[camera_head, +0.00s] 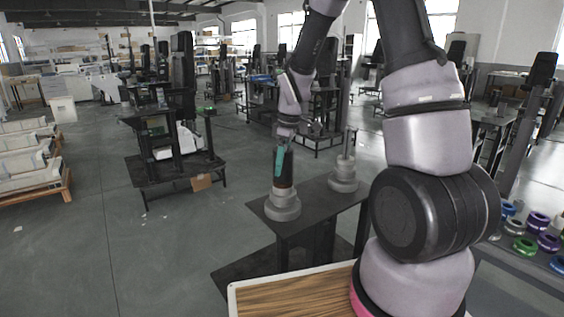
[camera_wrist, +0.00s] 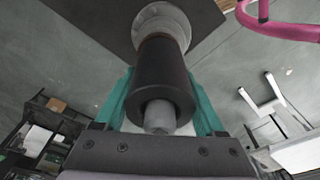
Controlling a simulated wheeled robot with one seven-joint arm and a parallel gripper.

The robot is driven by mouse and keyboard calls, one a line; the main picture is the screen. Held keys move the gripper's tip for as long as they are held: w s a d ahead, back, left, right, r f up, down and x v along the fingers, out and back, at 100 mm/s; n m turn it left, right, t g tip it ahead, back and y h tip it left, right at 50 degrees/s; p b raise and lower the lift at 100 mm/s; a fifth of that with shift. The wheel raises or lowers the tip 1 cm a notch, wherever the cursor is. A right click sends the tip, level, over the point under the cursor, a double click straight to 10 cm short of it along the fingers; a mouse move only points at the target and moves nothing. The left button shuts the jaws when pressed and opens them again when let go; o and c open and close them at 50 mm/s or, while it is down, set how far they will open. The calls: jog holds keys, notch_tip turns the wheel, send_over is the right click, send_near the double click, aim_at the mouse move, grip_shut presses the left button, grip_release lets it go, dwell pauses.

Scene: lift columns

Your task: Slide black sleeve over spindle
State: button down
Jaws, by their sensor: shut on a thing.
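The black sleeve (camera_head: 287,172) is upright around a grey spindle on the left part of the dark table. In the wrist view the sleeve (camera_wrist: 163,72) sits between the teal fingers of my gripper (camera_wrist: 162,88), which is shut on it. The grey spindle tip (camera_wrist: 160,116) shows through the sleeve's near opening. The spindle's stepped grey base (camera_head: 283,206) stands below the sleeve; I cannot tell whether the sleeve touches it. In the head view my gripper (camera_head: 283,160) points down, with a teal finger on the sleeve's left side.
A second grey spindle (camera_head: 344,172) stands bare on the dark table (camera_head: 312,205), to the right. Several coloured rings (camera_head: 525,246) lie at the far right. A wood-topped surface (camera_head: 290,297) is in front. Open floor lies to the left.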

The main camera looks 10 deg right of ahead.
grip_release()
jog(key=r, duration=0.3)
jog(key=d+r, duration=0.1)
jog(key=r, duration=0.6)
jog(key=shift+s+d+r, duration=0.2)
jog(key=shift+s+r, duration=0.2)
jog(key=shift+r, duration=0.1)
jog(key=s+d+r+m+t, duration=0.2)
jog(key=s+r+m+t, duration=0.1)
jog(key=s+r+m, duration=0.4)
jog(key=s+d+r+m+t, duration=0.2)
jog(key=s+r+m, duration=0.6)
jog(key=s, duration=0.5)
jog(key=shift+s+d+r+m+t, duration=0.15)
jog(key=shift+s+d+m+t, duration=0.2)
jog(key=shift+m+t, duration=0.25)
